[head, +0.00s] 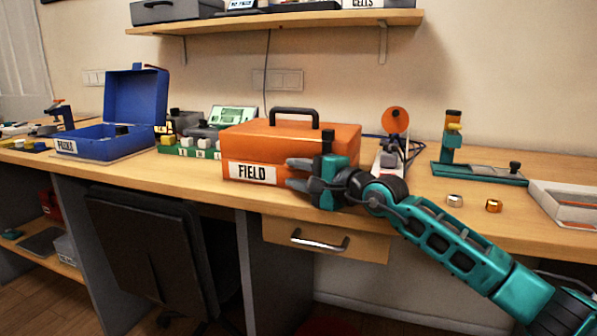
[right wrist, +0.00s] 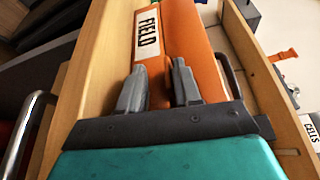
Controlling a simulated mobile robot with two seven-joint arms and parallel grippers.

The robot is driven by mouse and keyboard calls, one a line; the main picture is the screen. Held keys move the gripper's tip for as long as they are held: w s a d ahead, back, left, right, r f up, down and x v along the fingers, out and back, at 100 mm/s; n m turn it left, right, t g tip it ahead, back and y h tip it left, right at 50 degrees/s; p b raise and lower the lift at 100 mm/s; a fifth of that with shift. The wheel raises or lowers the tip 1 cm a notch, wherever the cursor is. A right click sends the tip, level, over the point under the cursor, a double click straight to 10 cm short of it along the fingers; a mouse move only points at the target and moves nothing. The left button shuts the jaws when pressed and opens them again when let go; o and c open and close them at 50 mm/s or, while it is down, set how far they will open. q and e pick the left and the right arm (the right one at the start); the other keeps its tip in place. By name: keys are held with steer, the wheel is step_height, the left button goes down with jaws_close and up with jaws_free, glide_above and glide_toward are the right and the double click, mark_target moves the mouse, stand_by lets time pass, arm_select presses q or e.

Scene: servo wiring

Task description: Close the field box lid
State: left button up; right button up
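The orange field box (head: 245,154) sits on the workbench with its lid down and its dark handle (head: 294,115) on top. Its white FIELD label (head: 252,173) faces the front. My right gripper (head: 294,174) is at the box's front right corner, its fingers pointing left along the front. In the right wrist view the two grey fingers (right wrist: 158,75) are apart with nothing between them, and the orange box (right wrist: 183,45) with its label (right wrist: 147,38) lies just beyond the tips. I cannot tell whether they touch the box. My left gripper is not in view.
A blue box (head: 135,98) stands open at the left. A green block rack (head: 185,150) is left of the field box. An orange disc stand (head: 394,125), a teal fixture (head: 470,172) and small metal rings (head: 493,206) are to the right. A shelf (head: 300,20) hangs above.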

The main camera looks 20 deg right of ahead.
steer(key=shift+r, duration=0.15)
steer(key=shift+s+d, duration=0.3)
steer(key=shift+s, duration=0.2)
steer(key=v, duration=1.1)
steer(key=shift+s+d+p, duration=0.15)
steer(key=shift+s+p, duration=0.25)
steer(key=shift+p, duration=0.05)
